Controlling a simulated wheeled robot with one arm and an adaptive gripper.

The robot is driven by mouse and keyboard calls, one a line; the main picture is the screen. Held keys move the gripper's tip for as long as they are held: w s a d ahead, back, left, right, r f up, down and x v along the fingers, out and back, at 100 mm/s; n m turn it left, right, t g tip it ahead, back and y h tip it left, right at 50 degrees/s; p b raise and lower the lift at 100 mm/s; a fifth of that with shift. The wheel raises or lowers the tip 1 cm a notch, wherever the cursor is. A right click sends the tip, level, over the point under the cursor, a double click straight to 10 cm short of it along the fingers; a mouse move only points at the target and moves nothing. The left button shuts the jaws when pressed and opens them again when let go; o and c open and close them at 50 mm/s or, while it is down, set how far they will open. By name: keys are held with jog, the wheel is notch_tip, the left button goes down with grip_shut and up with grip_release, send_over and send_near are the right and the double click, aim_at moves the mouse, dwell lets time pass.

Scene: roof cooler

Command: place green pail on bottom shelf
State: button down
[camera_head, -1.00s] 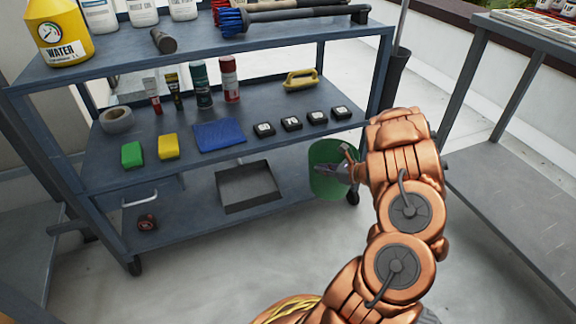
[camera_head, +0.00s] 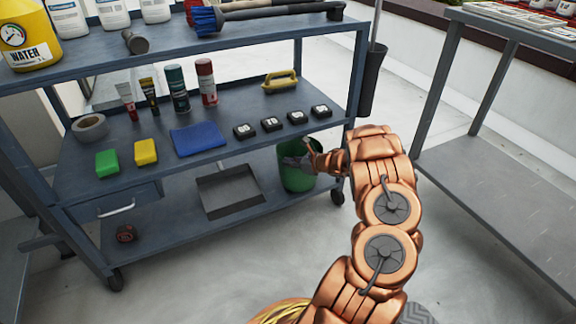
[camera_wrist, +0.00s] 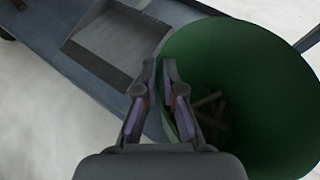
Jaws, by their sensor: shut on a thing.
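The green pail (camera_head: 298,176) is at the right end of the bottom shelf (camera_head: 170,222) of the blue-grey cart, partly behind my gripper (camera_head: 300,162). In the wrist view my gripper (camera_wrist: 168,90) is shut on the rim of the green pail (camera_wrist: 255,70). Some brownish pieces lie inside the pail. The pail looks upright and over or at the shelf's right part; I cannot tell whether its base touches the shelf.
A grey dustpan (camera_head: 230,190) lies on the bottom shelf left of the pail, and a small dark red roll (camera_head: 126,233) at its left. The middle shelf above holds sponges, a blue cloth (camera_head: 198,138) and several black blocks. A grey table (camera_head: 500,180) stands right.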

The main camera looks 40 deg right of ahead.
jog(key=shift+w+d+f, duration=0.1)
jog(key=shift+w+f, duration=0.25)
jog(key=shift+f, duration=0.3)
jog(key=shift+w+d, duration=0.1)
jog(key=shift+f+b, duration=0.15)
jog(key=shift+b, duration=0.2)
jog(key=c, duration=1.3)
grip_release()
jog(key=shift+r+p, duration=0.25)
jog(key=shift+p, duration=0.1)
jog(key=p+v, duration=0.3)
jog(key=v, duration=0.9)
jog(key=shift+f, duration=0.1)
